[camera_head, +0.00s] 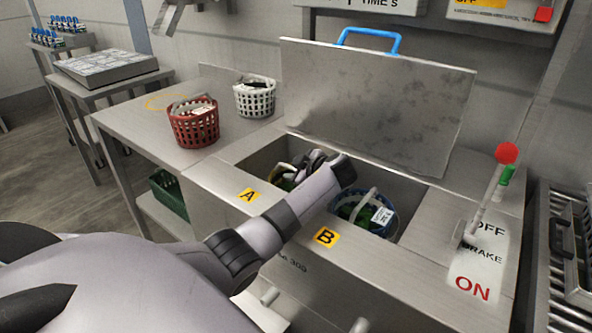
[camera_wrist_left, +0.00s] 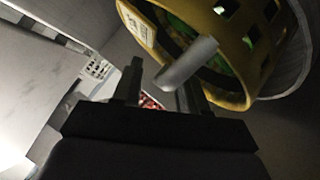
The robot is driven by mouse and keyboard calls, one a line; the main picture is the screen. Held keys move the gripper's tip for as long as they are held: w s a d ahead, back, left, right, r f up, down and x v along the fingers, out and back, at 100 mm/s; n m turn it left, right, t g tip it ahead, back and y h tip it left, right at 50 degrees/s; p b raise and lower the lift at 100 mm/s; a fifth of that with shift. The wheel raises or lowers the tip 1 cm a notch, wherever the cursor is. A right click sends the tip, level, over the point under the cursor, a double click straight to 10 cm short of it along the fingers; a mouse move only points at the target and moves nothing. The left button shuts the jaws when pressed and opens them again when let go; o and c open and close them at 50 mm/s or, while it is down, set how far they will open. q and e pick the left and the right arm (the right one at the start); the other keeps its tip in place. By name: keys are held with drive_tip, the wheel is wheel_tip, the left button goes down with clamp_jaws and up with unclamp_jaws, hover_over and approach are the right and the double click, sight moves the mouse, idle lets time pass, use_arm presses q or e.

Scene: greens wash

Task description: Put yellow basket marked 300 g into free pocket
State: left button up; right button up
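The yellow basket (camera_head: 283,169) with greens is at the A side of the open basin, partly hidden by my left arm and gripper. In the left wrist view the yellow basket (camera_wrist_left: 228,93) is close up and tilted in the picture, with a pale label too unclear to read. My left gripper (camera_head: 308,160) is over this basket. In the left wrist view its fingers (camera_wrist_left: 158,88) stand apart, and a grey bar, seemingly the basket handle (camera_wrist_left: 188,64), passes close by the right finger. A blue basket (camera_head: 377,222) with greens and a white label sits at the B side. My right gripper is not in view.
A raised metal lid (camera_head: 375,100) with a blue handle (camera_head: 368,36) stands behind the basin. A red basket (camera_head: 194,122) and a white basket (camera_head: 255,97) stand on the left counter (camera_head: 140,123). A red-knobbed lever (camera_head: 506,154) rises at the right.

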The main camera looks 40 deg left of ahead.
use_arm(q)
drive_tip(key=v, duration=1.2)
drive_tip(key=shift+p, duration=0.35)
drive_tip(key=shift+r, duration=0.1)
